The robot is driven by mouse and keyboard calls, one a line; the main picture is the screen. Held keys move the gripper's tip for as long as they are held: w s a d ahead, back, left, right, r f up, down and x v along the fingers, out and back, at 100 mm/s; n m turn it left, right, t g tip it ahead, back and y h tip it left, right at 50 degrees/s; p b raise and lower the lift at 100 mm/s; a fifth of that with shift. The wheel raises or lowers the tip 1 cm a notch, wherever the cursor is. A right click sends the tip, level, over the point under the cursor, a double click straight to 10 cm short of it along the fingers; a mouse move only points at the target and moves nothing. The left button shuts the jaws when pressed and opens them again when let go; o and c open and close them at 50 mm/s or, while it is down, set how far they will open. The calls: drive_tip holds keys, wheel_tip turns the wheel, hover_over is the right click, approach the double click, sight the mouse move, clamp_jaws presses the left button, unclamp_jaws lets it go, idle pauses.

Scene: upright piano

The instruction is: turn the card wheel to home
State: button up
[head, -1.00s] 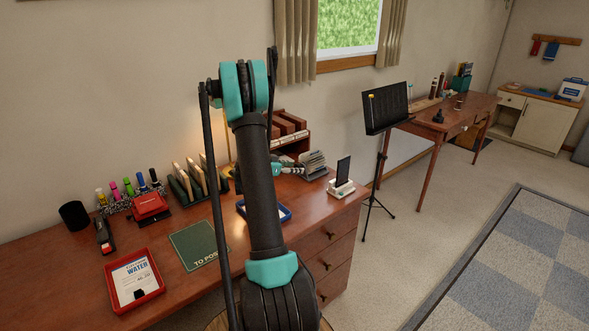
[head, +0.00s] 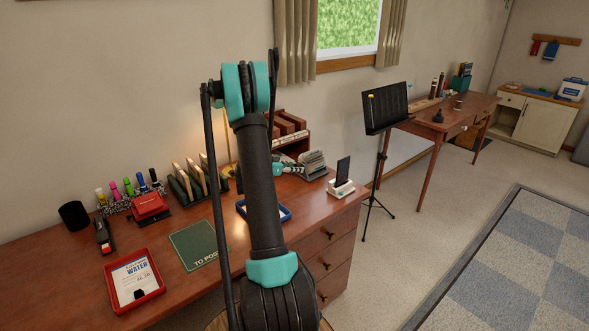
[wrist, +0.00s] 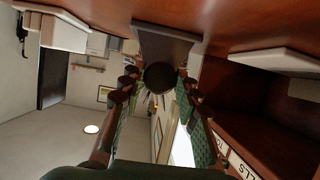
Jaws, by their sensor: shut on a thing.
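The card wheel (head: 314,165) is a small grey rotary file of cards near the right end of the brown desk, in the head view. My gripper (head: 292,168) reaches it from the left, partly hidden behind my own arm. In the wrist view, my gripper (wrist: 159,82) has a finger on each side of a dark round knob (wrist: 160,76) and is shut on it. A grey base (wrist: 168,43) shows behind the knob. The knob hides most of the wheel, and the card facing up cannot be read.
A white stand with a dark upright screen (head: 342,178) is close right of the wheel. A wooden rack (head: 288,128) stands behind it. A blue tray (head: 285,214) lies in front, partly hidden by my arm. A black music stand (head: 384,110) is past the desk's right end.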

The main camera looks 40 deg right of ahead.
drive_tip(key=shift+w+n+g, duration=0.15)
drive_tip(key=shift+n+g, duration=0.75)
drive_tip(key=shift+n, duration=0.2)
drive_tip(key=n+g, duration=0.1)
drive_tip(key=n, duration=0.1)
drive_tip(key=shift+w+f+n+h, duration=0.1)
drive_tip(key=shift+n+h, duration=0.2)
drive_tip(key=shift+h, duration=0.1)
drive_tip(key=n+g, duration=0.1)
drive_tip(key=n, duration=0.1)
drive_tip(key=n+g+h, duration=0.1)
drive_tip(key=n, duration=0.2)
drive_tip(key=shift+w+f+g+h, duration=0.1)
drive_tip(key=shift+g+h, duration=0.2)
drive_tip(key=shift+g, duration=0.1)
drive_tip(key=o, duration=1.1)
drive_tip(key=shift+o, duration=0.2)
